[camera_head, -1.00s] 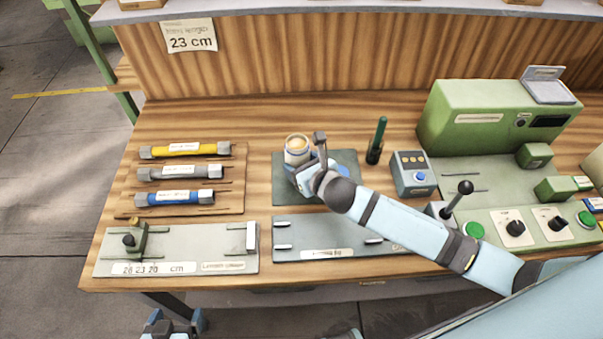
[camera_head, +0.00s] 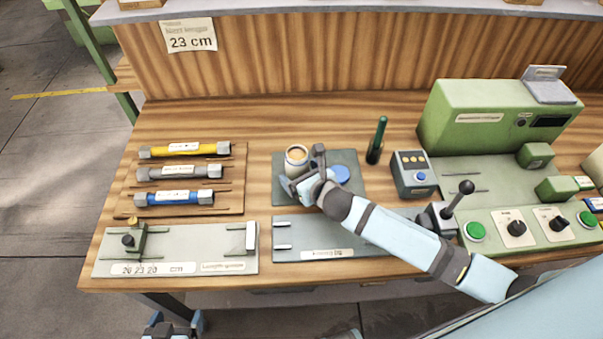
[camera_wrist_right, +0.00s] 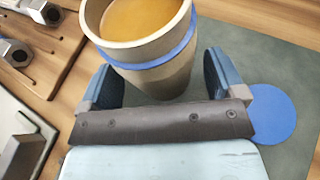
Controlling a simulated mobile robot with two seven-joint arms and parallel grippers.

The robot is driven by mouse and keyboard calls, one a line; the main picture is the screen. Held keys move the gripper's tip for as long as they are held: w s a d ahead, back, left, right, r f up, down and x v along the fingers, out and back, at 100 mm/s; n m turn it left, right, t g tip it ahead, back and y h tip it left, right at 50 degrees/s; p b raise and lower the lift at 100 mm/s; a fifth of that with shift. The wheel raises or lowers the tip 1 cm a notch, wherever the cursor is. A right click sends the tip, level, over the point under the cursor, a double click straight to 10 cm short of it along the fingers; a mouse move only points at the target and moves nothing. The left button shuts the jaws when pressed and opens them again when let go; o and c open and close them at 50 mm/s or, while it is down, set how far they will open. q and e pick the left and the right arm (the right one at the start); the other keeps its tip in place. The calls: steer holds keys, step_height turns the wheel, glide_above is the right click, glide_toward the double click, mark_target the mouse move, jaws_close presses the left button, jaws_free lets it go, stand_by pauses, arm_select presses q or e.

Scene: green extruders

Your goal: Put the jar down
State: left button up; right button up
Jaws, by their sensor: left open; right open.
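The jar (camera_head: 297,157) stands upright on the dark green mat (camera_head: 352,187), filled with something orange-brown. In the right wrist view the jar (camera_wrist_right: 150,60) is beige with a blue band and an open top. My right gripper (camera_head: 294,187) is open at the near side of the jar; in the wrist view its fingers (camera_wrist_right: 163,80) are on either side of the jar's lower part with a gap visible. A blue disc (camera_wrist_right: 262,112), perhaps the lid, lies flat on the mat to the right. My left gripper (camera_head: 174,325) is open below the table's front edge, away from the jar.
A green marker-like cylinder (camera_head: 377,140) stands upright right of the mat, next to a grey box with a blue button (camera_head: 413,174). Yellow, grey and blue tubes (camera_head: 180,173) lie on a wooden board at left. A grey fixture plate (camera_head: 320,240) lies in front.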

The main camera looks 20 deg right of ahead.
steer(key=shift+s+r, duration=0.1)
steer(key=shift+r, duration=0.1)
steer(key=v, duration=1.1)
steer(key=shift+s+d+r, duration=0.1)
steer(key=shift+s+d, duration=0.05)
steer(key=shift+s, duration=0.25)
stand_by(0.7)
